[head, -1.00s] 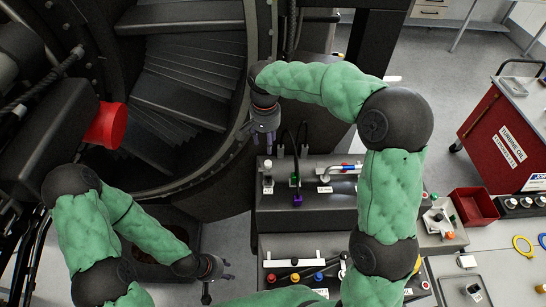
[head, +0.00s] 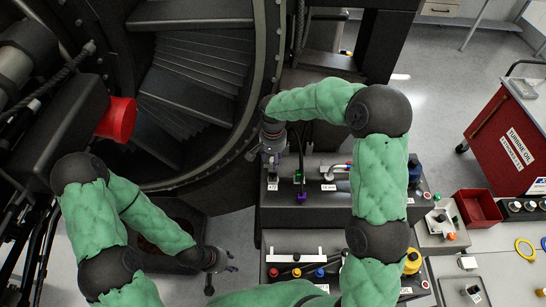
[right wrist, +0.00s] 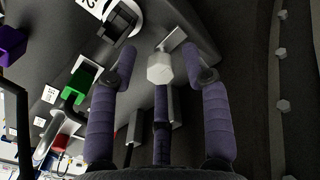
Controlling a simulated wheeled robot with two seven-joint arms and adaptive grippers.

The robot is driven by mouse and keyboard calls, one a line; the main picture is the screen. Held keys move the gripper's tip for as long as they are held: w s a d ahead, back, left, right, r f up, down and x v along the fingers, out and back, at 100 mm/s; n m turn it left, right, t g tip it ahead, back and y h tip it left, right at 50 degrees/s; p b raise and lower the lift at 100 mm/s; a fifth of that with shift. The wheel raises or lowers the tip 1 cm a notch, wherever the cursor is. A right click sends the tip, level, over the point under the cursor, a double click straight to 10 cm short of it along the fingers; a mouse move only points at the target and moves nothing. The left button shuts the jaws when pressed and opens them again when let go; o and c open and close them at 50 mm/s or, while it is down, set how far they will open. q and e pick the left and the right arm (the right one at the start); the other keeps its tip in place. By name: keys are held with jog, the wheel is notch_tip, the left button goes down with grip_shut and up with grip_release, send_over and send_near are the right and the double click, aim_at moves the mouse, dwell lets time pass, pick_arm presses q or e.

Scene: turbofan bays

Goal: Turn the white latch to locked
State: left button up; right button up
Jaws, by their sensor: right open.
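A pale hexagonal knob with a short flat arm, which looks like the white latch (right wrist: 160,68), shows in the right wrist view between my fingers. It sits on the dark panel (head: 318,215). My right gripper (right wrist: 162,85) is open, with its purple-grey fingers spread around the knob; I cannot tell whether any finger touches it. In the head view my right gripper (head: 271,166) is over the left end of the panel's upper step and hides the latch. My left gripper (head: 221,273) is open and empty, low beside the panel's left side.
Beside the latch stand a green clip (right wrist: 75,85) and a purple block (head: 301,198). A white-handled lever (head: 330,171) is to the right. The lower step holds red, yellow and blue knobs (head: 320,272). The large dark engine casing (head: 185,185) curves close on the left.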

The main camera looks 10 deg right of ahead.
jog(key=shift+c, duration=0.3)
grip_shut()
jog(key=shift+n, duration=0.3)
jog(key=n+b, duration=0.1)
jog(key=n, duration=0.1)
jog(key=shift+n, duration=0.4)
jog(key=n+b, duration=0.1)
jog(key=n, duration=0.3)
jog(key=shift+n, duration=0.3)
jog(key=n, duration=0.4)
jog(key=shift+d+n, duration=0.1)
jog(key=shift+n, duration=0.2)
jog(key=n, duration=0.5)
jog(key=shift+n, duration=0.3)
